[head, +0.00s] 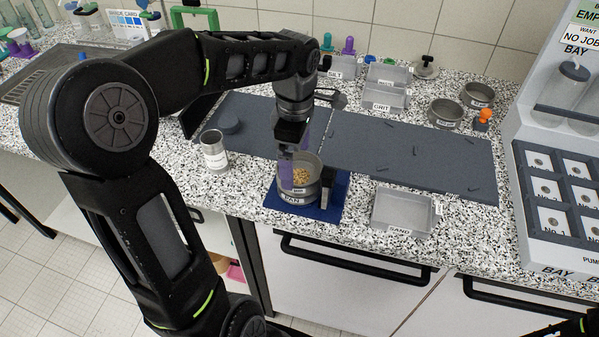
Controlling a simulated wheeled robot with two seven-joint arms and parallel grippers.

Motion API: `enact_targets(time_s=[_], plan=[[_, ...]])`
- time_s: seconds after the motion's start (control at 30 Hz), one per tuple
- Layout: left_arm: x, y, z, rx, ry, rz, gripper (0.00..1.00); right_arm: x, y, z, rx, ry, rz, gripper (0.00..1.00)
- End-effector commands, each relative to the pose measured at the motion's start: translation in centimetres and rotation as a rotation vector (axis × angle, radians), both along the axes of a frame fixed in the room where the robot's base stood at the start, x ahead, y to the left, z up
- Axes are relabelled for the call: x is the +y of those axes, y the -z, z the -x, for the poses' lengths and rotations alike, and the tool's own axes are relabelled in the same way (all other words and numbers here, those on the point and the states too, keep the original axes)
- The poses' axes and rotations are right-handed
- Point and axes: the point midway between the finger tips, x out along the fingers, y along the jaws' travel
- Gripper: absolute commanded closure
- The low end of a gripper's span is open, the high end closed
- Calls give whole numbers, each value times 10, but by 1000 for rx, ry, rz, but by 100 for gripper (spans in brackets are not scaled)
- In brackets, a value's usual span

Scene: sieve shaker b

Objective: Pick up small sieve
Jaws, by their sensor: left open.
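A round metal vessel labelled PAN (299,192), with tan grains inside, stands on a blue mat (327,208) near the counter's front edge. I cannot tell whether a sieve is stacked on it. My left gripper (298,168) points down over this vessel with its jaws open, hiding part of the rim and the inside. I cannot tell whether the fingers touch it. Two other round metal vessels, one nearer (446,115) and one farther (477,95), stand at the right; their labels are too small to read.
A rectangular metal tray (402,213) sits right of the blue mat. Dark grey mats (410,150) with small dark bits lie behind. A metal can (214,151) stands left. Trays, one labelled GRIT (383,99), stand at the back. A tall panelled unit (548,160) bounds the right.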

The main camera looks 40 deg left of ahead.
Motion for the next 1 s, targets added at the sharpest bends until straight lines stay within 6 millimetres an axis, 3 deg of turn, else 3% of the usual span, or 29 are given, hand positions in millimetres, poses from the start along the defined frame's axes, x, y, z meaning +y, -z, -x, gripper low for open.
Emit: enact_targets(time_s=[0.23, 0.83, 1.0], plan=[[1, 28, 1, 0, 0, 0, 0, 0, -7, 1, 3, 1, 3, 26], [1, 29, 1, -1, 0, 0, 0, 0, -6, 1, 3, 0, 2, 26], [1, 29, 1, -1, 0, 0, 14, 0, -6, 1, 3, 0, 2, 26]])
